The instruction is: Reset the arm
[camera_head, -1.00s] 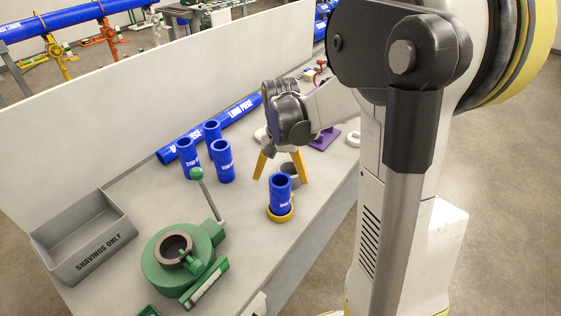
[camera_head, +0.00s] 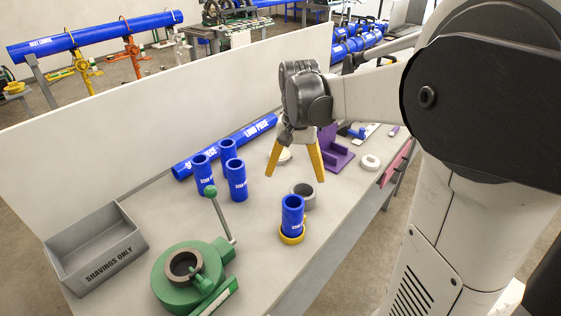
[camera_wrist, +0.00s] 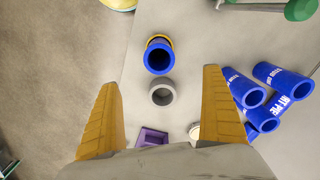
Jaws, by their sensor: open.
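My gripper (camera_head: 294,166) is open and empty, its yellow fingers pointing down above the cart top. It also shows in the wrist view (camera_wrist: 165,110), with nothing between the fingertips. In the head view, a blue pipe piece (camera_head: 292,215) stands upright in a yellow ring (camera_head: 291,238), in front of and below my gripper. A grey ring (camera_head: 303,197) lies just behind that piece. In the wrist view the blue piece (camera_wrist: 159,57) and grey ring (camera_wrist: 161,92) lie below, in the gap between the fingers.
Three blue pipe pieces (camera_head: 236,180) stand left of my gripper. A long blue pipe (camera_head: 245,138) lies along the back panel (camera_head: 150,135). A green clamp tool (camera_head: 187,282) and grey shavings bin (camera_head: 97,250) are at left. A purple holder (camera_head: 338,157) and white ring (camera_head: 370,162) are at right.

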